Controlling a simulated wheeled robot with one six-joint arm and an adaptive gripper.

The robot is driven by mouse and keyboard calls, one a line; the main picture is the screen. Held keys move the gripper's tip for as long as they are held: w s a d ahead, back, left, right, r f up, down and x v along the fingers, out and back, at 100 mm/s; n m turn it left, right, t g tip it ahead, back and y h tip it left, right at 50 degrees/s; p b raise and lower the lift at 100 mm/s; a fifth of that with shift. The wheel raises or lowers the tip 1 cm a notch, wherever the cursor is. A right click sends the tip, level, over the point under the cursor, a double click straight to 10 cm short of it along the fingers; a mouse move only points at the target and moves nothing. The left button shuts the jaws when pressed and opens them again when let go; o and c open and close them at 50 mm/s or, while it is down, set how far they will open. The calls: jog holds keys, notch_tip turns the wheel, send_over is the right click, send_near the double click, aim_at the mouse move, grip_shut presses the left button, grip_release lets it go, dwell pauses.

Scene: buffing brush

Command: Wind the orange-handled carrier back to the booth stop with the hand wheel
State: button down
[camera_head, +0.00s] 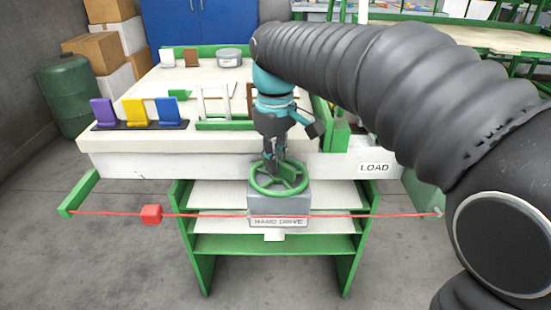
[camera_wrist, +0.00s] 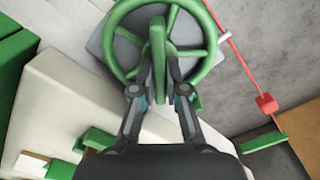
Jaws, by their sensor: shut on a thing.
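The green hand wheel (camera_head: 260,190) sits on a grey box labelled HAND DRIVE at the front of the white bench. It also fills the top of the wrist view (camera_wrist: 118,55). My gripper (camera_head: 273,167) is over the wheel's far side, pointing down. In the wrist view my gripper (camera_wrist: 159,75) has its fingers on both sides of a green upright grip (camera_wrist: 158,35) on the wheel, shut on it. I cannot make out the orange-handled carrier or the booth stop; my arm covers part of the bench top.
A red cord (camera_head: 210,215) with a red block (camera_head: 151,214) runs across the bench front from a green bracket (camera_head: 72,200). Purple, yellow and blue pieces (camera_head: 134,111) stand at left on the bench. A white frame (camera_head: 214,103) stands mid-bench. A LOAD label (camera_head: 374,168) is at right.

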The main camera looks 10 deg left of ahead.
dwell(0.3)
jog(key=c, duration=1.2)
grip_release()
notch_tip(320, 180, up, 12)
